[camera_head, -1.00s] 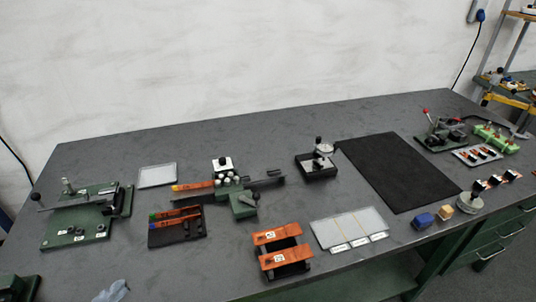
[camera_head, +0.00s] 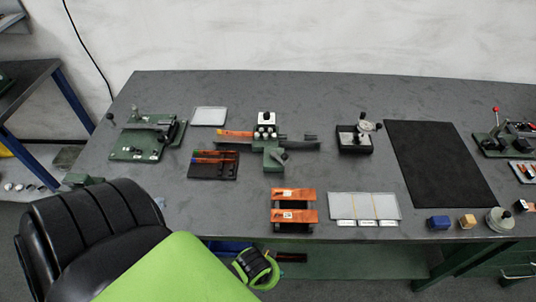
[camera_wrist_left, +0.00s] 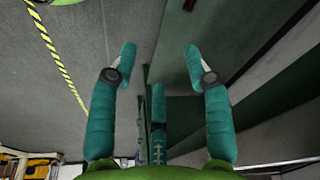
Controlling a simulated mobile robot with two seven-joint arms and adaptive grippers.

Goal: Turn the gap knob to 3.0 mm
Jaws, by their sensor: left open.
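In the head view, a small green machine (camera_head: 276,158) stands mid-table with a white block (camera_head: 267,118) on top that has a dark round spot, perhaps a knob. A dark handle (camera_head: 284,156) is on its front. An orange strip (camera_head: 235,133) lies on its left arm. I cannot tell which part is the gap knob, and no scale can be read. My left gripper (camera_wrist_left: 160,52) is open and empty in the left wrist view, with floor and dark green panels beyond it. My right gripper is not in view.
A green lever fixture (camera_head: 145,143) stands at left, beside a dark tray of coloured strips (camera_head: 213,172). Orange blocks (camera_head: 293,194), a pale sheet (camera_head: 364,205) and a black mat (camera_head: 435,160) lie around. My green and black left arm is low in front of the table.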

